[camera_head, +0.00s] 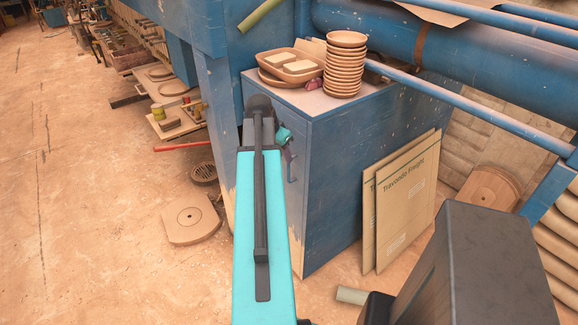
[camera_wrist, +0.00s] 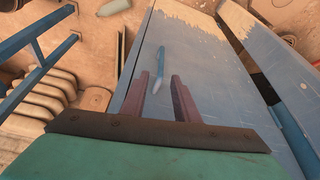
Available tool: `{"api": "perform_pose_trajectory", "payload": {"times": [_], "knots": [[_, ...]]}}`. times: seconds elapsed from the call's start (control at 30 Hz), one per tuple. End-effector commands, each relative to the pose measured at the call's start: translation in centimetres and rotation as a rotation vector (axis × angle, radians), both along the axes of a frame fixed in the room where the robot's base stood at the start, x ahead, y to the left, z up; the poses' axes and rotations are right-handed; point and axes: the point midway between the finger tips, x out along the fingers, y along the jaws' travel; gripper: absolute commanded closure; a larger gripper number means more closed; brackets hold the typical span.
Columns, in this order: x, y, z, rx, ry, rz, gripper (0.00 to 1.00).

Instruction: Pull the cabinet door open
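The blue cabinet (camera_head: 350,150) stands under the press frame in the head view. Its door (camera_head: 303,215) is the narrow front face, partly hidden behind my cyan arm, and looks shut.
Stacked bowls (camera_head: 345,65) and a tray of blocks (camera_head: 294,66) sit on the cabinet top. Flat cardboard packs (camera_head: 405,200) lean against its right side. A round-holed plate (camera_head: 190,218) lies on the floor at left. Open floor (camera_head: 90,200) spreads further left.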

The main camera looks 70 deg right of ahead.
Motion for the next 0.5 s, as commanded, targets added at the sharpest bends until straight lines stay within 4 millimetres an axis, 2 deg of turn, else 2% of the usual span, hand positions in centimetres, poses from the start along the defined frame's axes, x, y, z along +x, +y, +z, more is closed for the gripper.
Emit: {"api": "perform_pose_trajectory", "payload": {"times": [0.5], "knots": [[-0.7, -1.8, -4.6, 0.001, 0.0, 0.0, 0.72]]}}
